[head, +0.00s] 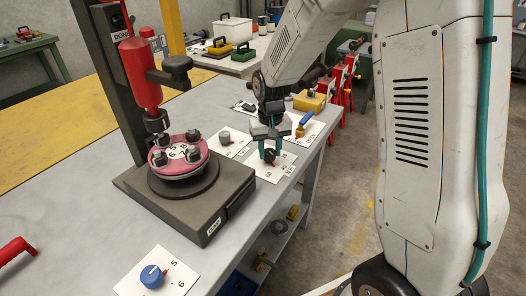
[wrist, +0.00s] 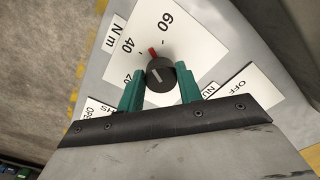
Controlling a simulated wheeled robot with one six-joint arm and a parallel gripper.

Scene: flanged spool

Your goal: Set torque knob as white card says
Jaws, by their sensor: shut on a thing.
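My gripper (wrist: 161,84) is shut on the knob, one green finger on each side. In the head view my gripper (head: 269,152) reaches down to the knob (head: 270,157) on the bench. I cannot tell which white card gives the setting; no such text is readable.
A dark stand (head: 205,215) holds a pink flanged spool (head: 190,168) with several dark clamps, under a red cylinder (head: 140,75). A blue knob (head: 152,276) sits on a white plate at the front. Other labelled plates (wrist: 245,90) lie close to the torque knob.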

